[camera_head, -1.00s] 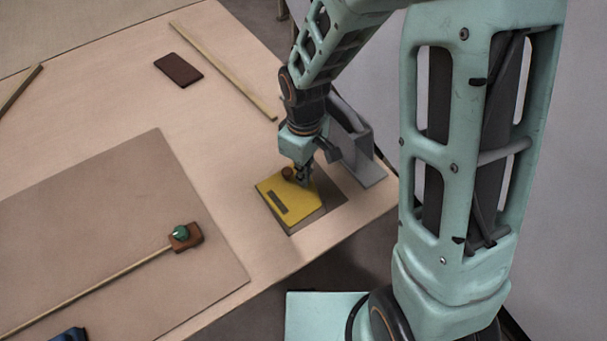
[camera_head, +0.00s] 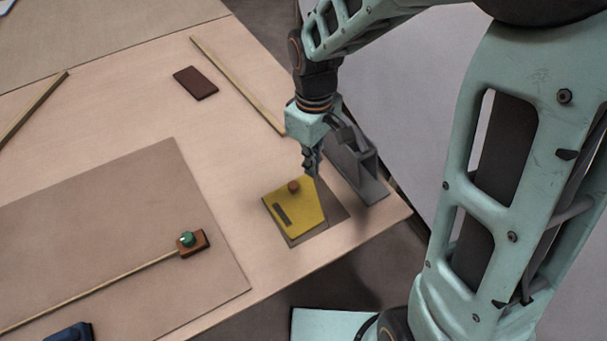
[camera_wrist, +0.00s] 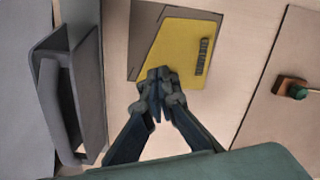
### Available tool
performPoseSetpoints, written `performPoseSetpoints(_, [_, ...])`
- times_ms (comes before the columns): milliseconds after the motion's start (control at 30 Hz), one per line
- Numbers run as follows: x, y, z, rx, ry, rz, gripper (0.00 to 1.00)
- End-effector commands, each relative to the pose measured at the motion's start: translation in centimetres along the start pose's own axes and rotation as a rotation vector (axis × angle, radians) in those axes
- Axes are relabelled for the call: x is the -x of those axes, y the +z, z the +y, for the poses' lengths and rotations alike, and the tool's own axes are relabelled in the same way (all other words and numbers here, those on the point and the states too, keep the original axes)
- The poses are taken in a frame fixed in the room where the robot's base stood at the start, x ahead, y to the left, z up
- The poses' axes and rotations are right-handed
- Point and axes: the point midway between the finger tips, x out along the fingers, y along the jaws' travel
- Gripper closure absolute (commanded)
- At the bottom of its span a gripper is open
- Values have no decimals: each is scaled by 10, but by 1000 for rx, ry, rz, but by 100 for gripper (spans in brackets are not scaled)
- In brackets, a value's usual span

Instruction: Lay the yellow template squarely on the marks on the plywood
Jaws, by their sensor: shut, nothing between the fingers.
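The yellow template (camera_head: 299,216) is a flat plate with a small brown knob (camera_head: 293,187) and a dark slot-like bar. It lies over part of a grey-brown patch (camera_head: 334,210) near the table's right corner; the patch shows along its right side. My gripper (camera_head: 311,172) is shut and empty, just above and right of the knob, apart from it. In the wrist view the shut fingers (camera_wrist: 160,78) overlap the near edge of the template (camera_wrist: 184,57), and the knob is not visible there. A large brown sheet (camera_head: 120,230), perhaps the plywood, lies at left. I cannot make out marks on it.
A grey holder (camera_head: 360,165) stands right of the template, close to my gripper. A brown block with a green knob (camera_head: 187,239) and a long rod lies on the brown sheet. A dark brown slab (camera_head: 195,83) and a wooden strip (camera_head: 238,85) lie further back. Bare tabletop separates sheet and template.

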Motion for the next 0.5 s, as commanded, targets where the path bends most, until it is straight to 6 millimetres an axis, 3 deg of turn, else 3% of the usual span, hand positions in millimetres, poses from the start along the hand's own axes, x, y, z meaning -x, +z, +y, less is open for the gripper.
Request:
performPoseSetpoints(100, [8,-38,0,11,-3,-3,100])
performPoseSetpoints(300, [4,-95,-4,8,-3,-1,100])
performPoseSetpoints(500, [-4,-118,-8,2,-2,1,100])
